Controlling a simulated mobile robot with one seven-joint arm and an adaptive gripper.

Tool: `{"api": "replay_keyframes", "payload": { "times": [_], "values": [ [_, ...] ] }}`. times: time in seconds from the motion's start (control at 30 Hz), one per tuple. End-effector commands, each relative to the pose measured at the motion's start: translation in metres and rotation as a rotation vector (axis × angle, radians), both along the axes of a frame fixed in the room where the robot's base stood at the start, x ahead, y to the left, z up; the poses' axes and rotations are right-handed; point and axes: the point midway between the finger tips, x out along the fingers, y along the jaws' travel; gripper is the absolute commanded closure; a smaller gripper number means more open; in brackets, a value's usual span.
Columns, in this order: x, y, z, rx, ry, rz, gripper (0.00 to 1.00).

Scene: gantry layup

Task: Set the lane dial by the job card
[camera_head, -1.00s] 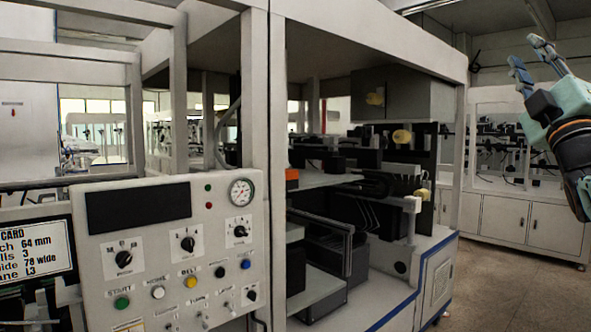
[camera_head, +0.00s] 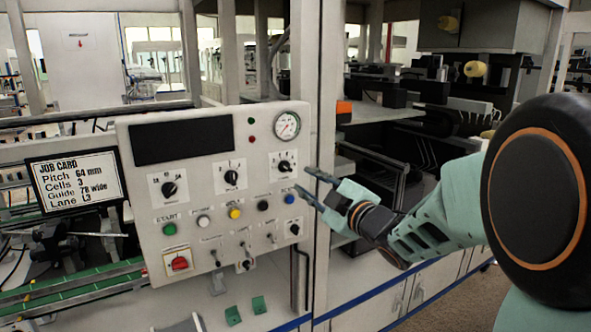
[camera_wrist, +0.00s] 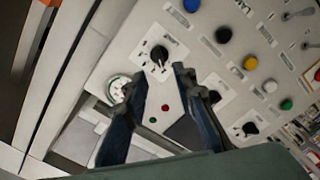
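The job card (camera_head: 75,180) at the left reads Pitch 64 mm, Cells 3, Guide 78 wide, Lane L3. The control panel (camera_head: 205,243) carries three black dials on white plates: left (camera_head: 169,189), middle (camera_head: 231,177) and right (camera_head: 284,166). Their labels are too small to read, so I cannot tell which is the lane dial. My gripper (camera_head: 308,184) is open and empty, just right of the right dial. In the wrist view, my gripper's fingers (camera_wrist: 152,82) are spread, with the right dial (camera_wrist: 159,56) ahead between their tips, apparently untouched.
A round gauge (camera_head: 287,126) sits above the right dial. Below the dials are coloured buttons, such as the blue button (camera_head: 289,198), several toggles and a red switch (camera_head: 179,263). A pale upright post (camera_head: 328,130) stands close behind my gripper. A green-edged conveyor (camera_head: 75,292) runs below left.

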Motion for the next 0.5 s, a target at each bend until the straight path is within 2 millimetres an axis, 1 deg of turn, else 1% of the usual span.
{"api": "replay_keyframes", "payload": {
  "times": [0.1, 0.3, 0.5],
  "values": [
    [0.019, 0.013, 0.001, 0.0, 0.001, 0.002, 0.75],
    [0.048, 0.033, 0.002, 0.0, -0.001, 0.001, 0.75],
    [0.066, 0.044, 0.001, -0.001, -0.001, -0.001, 0.75]
  ]
}}
